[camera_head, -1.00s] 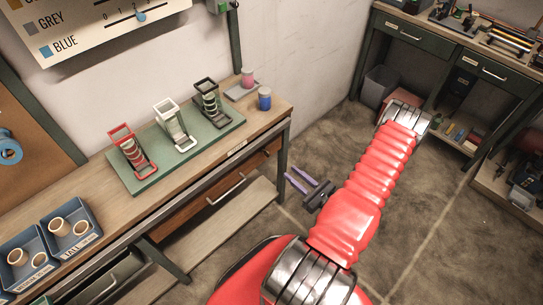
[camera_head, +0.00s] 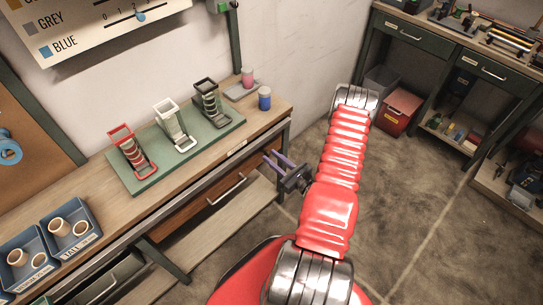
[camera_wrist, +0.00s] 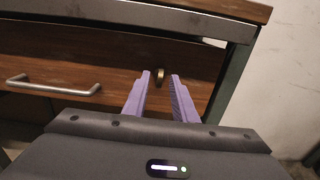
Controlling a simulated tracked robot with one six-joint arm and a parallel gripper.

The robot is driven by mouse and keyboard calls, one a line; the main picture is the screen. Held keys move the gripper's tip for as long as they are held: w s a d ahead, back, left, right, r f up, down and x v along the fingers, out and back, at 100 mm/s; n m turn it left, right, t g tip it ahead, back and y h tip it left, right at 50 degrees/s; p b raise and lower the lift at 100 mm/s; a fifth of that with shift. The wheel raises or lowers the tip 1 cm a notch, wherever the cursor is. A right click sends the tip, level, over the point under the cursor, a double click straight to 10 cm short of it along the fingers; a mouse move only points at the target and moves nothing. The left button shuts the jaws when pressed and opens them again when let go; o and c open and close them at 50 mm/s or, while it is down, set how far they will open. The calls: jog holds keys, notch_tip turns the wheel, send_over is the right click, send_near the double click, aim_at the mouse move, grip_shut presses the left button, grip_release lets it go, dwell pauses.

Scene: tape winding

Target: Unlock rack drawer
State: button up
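A wooden drawer (camera_head: 211,200) with a metal bar handle (camera_head: 225,188) sits under the front edge of the workbench; it looks closed. In the wrist view, the drawer front (camera_wrist: 60,62) has its handle (camera_wrist: 52,84) at left. A small brass latch or key piece (camera_wrist: 160,76) stands out near the drawer's right end. My gripper (camera_head: 270,158) has purple fingers, apart, pointing at the right end of the drawer front. In the wrist view, the fingertips (camera_wrist: 160,84) flank the brass piece in the picture; I cannot tell whether they touch it.
The bench top (camera_head: 262,106) holds a green mat (camera_head: 160,180) with red, white and black racks, plus blue trays (camera_head: 88,243) at left. A bench leg (camera_head: 283,150) stands close to the fingers. A lower shelf (camera_head: 215,240) lies below. Open floor is at right.

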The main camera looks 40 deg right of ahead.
jog(key=shift+w, duration=0.75)
